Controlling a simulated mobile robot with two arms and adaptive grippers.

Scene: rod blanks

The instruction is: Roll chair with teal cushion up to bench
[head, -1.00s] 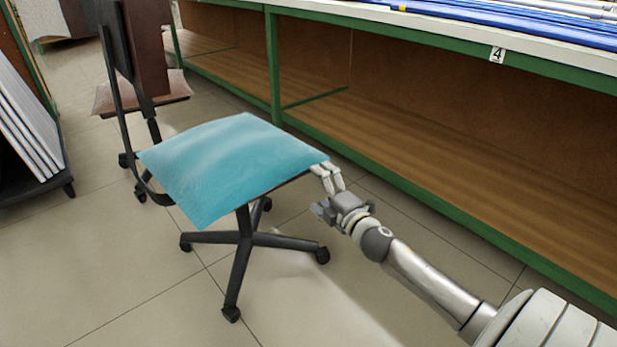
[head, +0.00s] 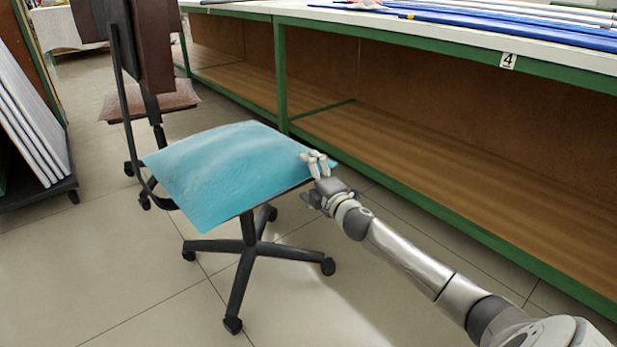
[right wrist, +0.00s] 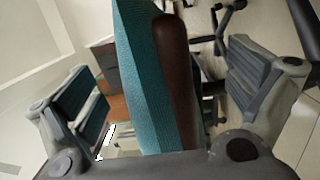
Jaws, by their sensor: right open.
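The chair with the teal cushion (head: 225,172) stands left of centre in the head view, on a black base with castors (head: 248,248). The bench (head: 440,35), with a green frame and a wooden lower shelf, runs behind it to the right. My right gripper (head: 318,168) is at the cushion's right corner. In the right wrist view the seat edge, teal cloth (right wrist: 140,80) over a dark brown board (right wrist: 175,80), lies between the open fingers, with gaps on both sides. My left gripper does not show.
A second chair with a brown seat (head: 160,105) stands behind the teal one. A rack of white panels (head: 35,125) is at the left. Blue rods (head: 500,30) lie on the bench top. The tiled floor in front is clear.

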